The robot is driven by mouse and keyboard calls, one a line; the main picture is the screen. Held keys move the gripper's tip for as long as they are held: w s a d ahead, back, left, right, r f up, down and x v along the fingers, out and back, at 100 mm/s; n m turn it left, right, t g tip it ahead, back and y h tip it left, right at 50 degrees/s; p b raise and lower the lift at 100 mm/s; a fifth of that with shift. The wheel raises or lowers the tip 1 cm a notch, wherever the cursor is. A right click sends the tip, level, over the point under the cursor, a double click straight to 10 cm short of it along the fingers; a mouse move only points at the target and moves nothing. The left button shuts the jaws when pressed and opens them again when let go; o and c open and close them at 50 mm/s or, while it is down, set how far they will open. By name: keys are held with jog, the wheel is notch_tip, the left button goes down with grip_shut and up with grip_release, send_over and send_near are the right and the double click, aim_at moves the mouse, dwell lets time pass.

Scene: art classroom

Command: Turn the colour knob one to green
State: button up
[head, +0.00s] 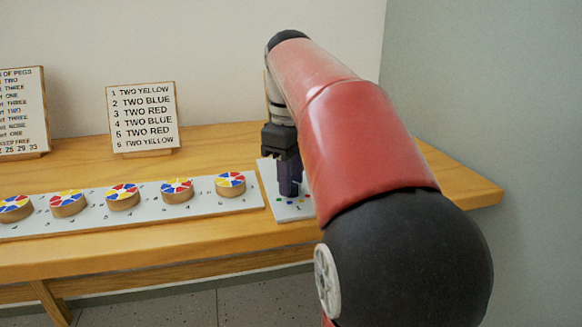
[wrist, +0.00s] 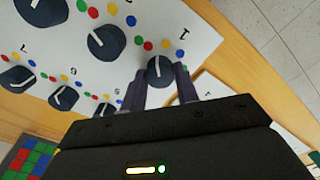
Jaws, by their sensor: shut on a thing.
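Colour knob one (wrist: 159,70) is a round, dark knob with a white pointer line, on a white panel (wrist: 150,15) with a numeral 1 printed beside it. Small coloured dots lie around the knob. In the wrist view its pointer runs roughly up the picture, toward the dots; I cannot tell exactly which colour it meets. My gripper (wrist: 161,82) is shut on this knob, one finger on each side. In the head view my gripper (head: 288,178) points down at the panel (head: 293,211) near the table's right end, and the knob is hidden behind its fingers.
Several more dark knobs, such as one beside knob one (wrist: 106,42), share the panel. In the head view a board of colour-segmented discs (head: 123,197) lies to the left on the wooden table (head: 225,143). A colour list card (head: 142,117) stands behind. A wall is at right.

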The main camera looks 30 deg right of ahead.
jog(key=m+p, duration=0.3)
jog(key=m, duration=0.2)
jog(key=shift+r+m, duration=0.15)
jog(key=shift+m, duration=0.15)
jog(key=m+p, duration=0.2)
jog(key=m, duration=0.2)
jog(key=shift+p, duration=0.3)
jog(key=m, duration=0.5)
jog(key=shift+m+p, duration=0.3)
jog(key=shift+m, duration=0.1)
jog(key=shift+d+m, duration=0.1)
jog(key=shift+m, duration=2.5)
jog(key=o, duration=1)
jog(key=shift+c, duration=0.2)
